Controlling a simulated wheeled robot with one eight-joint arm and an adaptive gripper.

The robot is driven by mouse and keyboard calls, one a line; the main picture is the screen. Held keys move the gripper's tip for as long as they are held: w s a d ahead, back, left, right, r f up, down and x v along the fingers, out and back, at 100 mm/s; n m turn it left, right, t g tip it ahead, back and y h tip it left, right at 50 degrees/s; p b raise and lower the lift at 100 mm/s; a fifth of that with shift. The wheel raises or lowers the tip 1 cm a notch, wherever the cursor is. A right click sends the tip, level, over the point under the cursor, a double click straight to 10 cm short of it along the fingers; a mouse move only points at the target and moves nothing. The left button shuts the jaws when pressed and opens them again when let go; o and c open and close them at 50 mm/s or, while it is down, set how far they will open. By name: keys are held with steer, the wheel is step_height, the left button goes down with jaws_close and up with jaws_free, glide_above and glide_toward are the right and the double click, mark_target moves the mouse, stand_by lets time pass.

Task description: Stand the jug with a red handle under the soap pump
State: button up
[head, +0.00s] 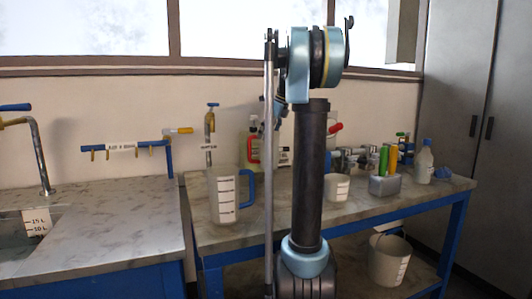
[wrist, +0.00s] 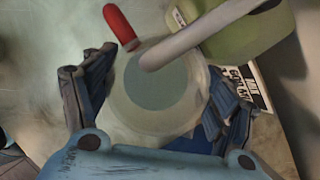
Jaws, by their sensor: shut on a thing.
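The jug (wrist: 118,100) is a pale round vessel seen from above in the wrist view, its red handle (wrist: 121,27) toward the upper left. My gripper (wrist: 157,97) is shut on it, one dark finger pad on each side of its wall. The soap pump is a green bottle (wrist: 262,32) with a pale curved spout (wrist: 205,32). The spout's end appears over the jug's opening; its height above the rim is unclear. In the head view a red handle (head: 253,149) shows by the green bottle. My arm hides much there, and the gripper cannot be made out.
A clear jug with a blue handle (head: 225,197) stands near the bench front. A white graduated vessel (head: 336,188) and a grey holder (head: 383,186) with coloured items stand right of my arm. A labelled card (wrist: 257,88) is beside the bottle. A bucket (head: 389,262) is on the lower shelf.

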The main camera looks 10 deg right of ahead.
mark_target(268, 145)
steer(key=shift+f, duration=2.55)
steer(key=o, duration=2.1)
steer(key=v, duration=1.2)
steer(key=shift+r, duration=0.1)
